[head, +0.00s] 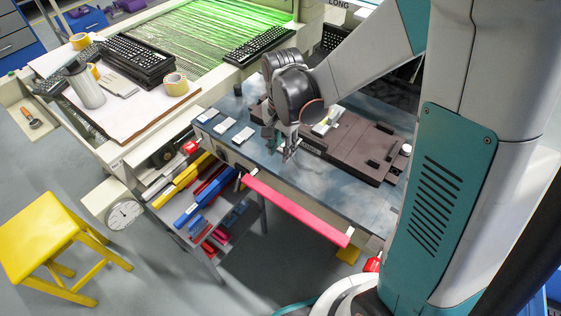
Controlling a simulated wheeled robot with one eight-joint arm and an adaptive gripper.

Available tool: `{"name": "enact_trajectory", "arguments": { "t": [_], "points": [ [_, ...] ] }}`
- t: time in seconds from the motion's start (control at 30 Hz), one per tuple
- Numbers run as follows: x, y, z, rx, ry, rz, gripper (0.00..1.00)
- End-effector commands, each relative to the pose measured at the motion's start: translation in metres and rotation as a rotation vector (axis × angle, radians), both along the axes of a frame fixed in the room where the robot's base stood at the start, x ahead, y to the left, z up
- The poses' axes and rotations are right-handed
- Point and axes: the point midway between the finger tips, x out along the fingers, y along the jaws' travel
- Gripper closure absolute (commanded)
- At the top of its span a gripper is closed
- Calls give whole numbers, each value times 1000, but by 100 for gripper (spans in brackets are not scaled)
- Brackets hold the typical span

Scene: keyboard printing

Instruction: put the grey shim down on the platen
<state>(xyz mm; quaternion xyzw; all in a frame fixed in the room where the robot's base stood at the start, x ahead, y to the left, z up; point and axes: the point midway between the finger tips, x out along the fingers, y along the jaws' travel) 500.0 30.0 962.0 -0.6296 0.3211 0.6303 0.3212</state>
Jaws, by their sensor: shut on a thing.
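My gripper (289,153) hangs from the arm over the middle of the dark blue work table. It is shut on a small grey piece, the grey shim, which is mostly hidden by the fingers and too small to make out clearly. The brown, stepped plate that looks like the platen (356,143) lies on the table just right of and behind my gripper. My wrist and arm hide its back left part. I cannot tell whether the shim touches anything below it.
Several pale blocks (224,126) lie at the table's left end. A small light piece (322,128) sits on the brown plate. A red bar (295,207) runs along the front edge. The blue table top (340,190) is clear in front. A yellow stool (50,240) stands left.

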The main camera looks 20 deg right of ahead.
Motion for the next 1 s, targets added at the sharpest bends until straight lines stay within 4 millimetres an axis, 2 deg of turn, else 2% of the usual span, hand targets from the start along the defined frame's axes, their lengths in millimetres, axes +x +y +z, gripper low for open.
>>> {"name": "enact_trajectory", "arguments": {
  "t": [0.03,0.1,0.37,0.6,1.0],
  "points": [
    [0,0,-14,0,0,0,100],
    [0,0,-24,0,0,0,100],
    [0,0,-40,0,0,0,100],
    [0,0,-74,0,0,0,100],
    [0,0,-79,0,0,0,100]
  ]
}}
